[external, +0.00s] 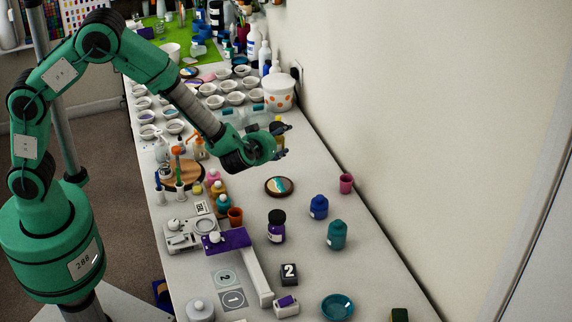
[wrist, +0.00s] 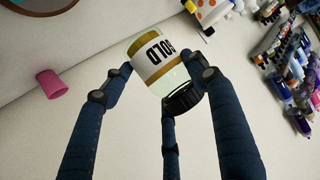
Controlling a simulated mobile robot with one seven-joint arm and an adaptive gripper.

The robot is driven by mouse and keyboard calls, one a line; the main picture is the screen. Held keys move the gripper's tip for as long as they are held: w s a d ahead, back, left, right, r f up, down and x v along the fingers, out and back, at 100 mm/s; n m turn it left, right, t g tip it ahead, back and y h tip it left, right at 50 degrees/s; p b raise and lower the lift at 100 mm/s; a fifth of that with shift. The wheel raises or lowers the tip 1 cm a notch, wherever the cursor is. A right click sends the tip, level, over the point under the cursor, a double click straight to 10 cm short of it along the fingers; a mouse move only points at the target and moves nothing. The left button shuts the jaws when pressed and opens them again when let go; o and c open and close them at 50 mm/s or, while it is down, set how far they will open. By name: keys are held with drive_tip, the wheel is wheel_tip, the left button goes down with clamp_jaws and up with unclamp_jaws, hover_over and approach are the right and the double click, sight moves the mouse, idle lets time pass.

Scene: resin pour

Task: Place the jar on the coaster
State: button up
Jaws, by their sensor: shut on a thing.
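The jar (wrist: 157,65) shows in the wrist view, with a GOLD label, a gold band and a black lid. My gripper (wrist: 158,72) is shut on it, with dark blue fingers around its sides. The jar looks tilted in this view, with its lid towards the lower right. In the external view my gripper (external: 281,153) is above the bench, and the jar is hard to make out there. The coaster (external: 280,187), round with a brown rim and a teal and white pattern, lies flat below and in front of the gripper. Nothing is on it.
A pink cup (external: 346,184) stands right of the coaster; it also shows in the wrist view (wrist: 53,84). Blue (external: 319,207), teal (external: 337,235) and purple (external: 277,226) jars stand nearer. A spotted white tub (external: 279,92) stands behind.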

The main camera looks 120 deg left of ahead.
hover_over(280, 188)
drive_tip(key=shift+r, duration=0.15)
idle(0.3)
drive_tip(key=shift+f+b, duration=0.75)
drive_tip(key=shift+f, duration=1.75)
drive_tip(key=shift+c, duration=0.2)
drive_tip(key=shift+f, duration=0.15)
drive_tip(key=shift+f+b, duration=0.65)
drive_tip(key=shift+f, duration=1.7)
drive_tip(key=shift+f, duration=0.15)
drive_tip(key=o, duration=1.2)
